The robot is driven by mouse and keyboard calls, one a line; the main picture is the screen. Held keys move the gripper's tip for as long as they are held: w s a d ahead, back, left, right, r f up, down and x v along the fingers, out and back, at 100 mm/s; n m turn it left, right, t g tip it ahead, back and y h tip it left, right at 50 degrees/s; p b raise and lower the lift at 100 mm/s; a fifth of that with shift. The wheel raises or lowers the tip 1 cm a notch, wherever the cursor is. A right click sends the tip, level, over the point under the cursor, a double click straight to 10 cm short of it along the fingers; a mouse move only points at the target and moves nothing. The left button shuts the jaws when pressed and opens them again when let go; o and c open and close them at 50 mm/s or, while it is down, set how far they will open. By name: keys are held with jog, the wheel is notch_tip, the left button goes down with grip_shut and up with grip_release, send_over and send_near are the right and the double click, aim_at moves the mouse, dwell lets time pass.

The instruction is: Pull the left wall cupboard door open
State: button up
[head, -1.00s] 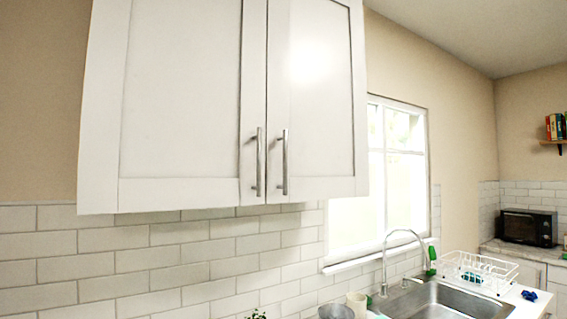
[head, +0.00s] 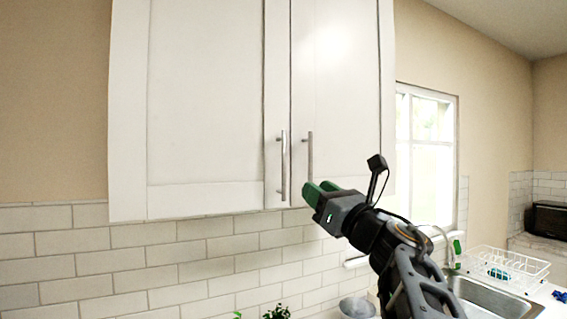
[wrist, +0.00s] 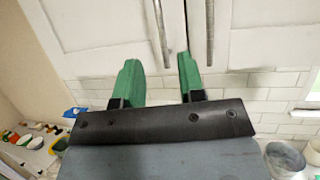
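The left wall cupboard door (head: 205,95) is a white panel with a vertical metal bar handle (head: 282,165) near its lower right edge. It appears shut, flush with the right door (head: 338,90), which has its own bar handle (head: 310,155). My gripper (head: 320,190) has green fingers and is just below and right of the handles. In the wrist view my gripper (wrist: 160,78) is open, with its fingers apart and nothing between them. The left door's handle (wrist: 160,35) shows ahead of the gap between the fingers; the right handle (wrist: 210,35) is to the right.
A white tiled wall (head: 150,255) lies below the cupboard. A window (head: 425,160), a sink (head: 490,300) and a white dish rack (head: 505,268) are to the right. A grey pot (head: 357,308) and a plant (head: 277,312) stand on the counter below.

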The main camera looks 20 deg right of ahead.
aim_at(285, 167)
jog(key=p+x, duration=0.5)
jog(key=x, duration=0.8)
jog(key=shift+f+p, duration=0.15)
jog(key=shift+p, duration=0.25)
jog(key=shift+c, duration=0.4)
grip_shut()
